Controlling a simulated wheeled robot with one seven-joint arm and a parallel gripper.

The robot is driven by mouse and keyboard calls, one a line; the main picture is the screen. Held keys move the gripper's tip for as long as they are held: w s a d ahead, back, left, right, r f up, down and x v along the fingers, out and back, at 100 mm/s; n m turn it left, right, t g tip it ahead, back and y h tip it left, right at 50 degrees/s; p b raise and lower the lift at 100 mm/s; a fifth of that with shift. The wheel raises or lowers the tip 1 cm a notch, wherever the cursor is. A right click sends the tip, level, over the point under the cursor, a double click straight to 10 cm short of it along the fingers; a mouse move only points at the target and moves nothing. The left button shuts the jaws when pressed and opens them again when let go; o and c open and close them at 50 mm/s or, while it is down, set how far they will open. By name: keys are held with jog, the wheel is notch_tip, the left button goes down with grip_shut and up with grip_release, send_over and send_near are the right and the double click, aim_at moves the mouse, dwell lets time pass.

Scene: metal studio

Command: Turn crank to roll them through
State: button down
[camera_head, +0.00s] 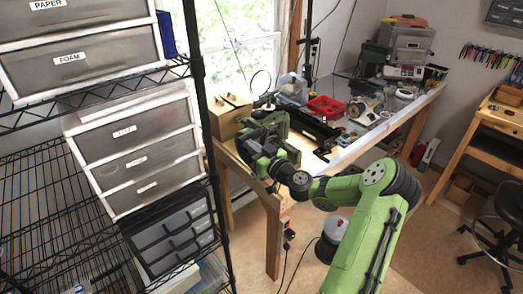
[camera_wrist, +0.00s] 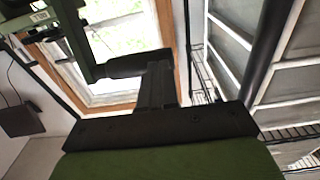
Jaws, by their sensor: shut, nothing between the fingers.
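A green rolling mill (camera_head: 277,124) stands at the near left corner of the workbench. In the wrist view a green bar (camera_wrist: 72,35) runs down the left side, and a dark crank handle (camera_wrist: 112,67) sticks out from it to the right. My gripper (camera_wrist: 157,75) is shut and empty, with its fingers close to the handle's end; I cannot tell whether they touch. In the head view my gripper (camera_head: 262,160) is beside the mill, and it partly hides the crank. The rollers and anything between them cannot be made out.
The workbench (camera_head: 345,138) carries a red tray (camera_head: 325,108), a wooden box (camera_head: 229,115) and several tools. A black wire rack (camera_head: 205,110) with plastic drawers (camera_head: 140,155) stands close on the left. A black stool (camera_head: 508,205) is at the right.

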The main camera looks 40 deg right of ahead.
jog(key=w+r+b, duration=0.1)
jog(key=w+r, duration=0.1)
jog(key=w, duration=0.5)
jog(key=shift+w+a, duration=0.15)
jog(key=shift+w, duration=0.15)
jog(key=shift+f, duration=0.1)
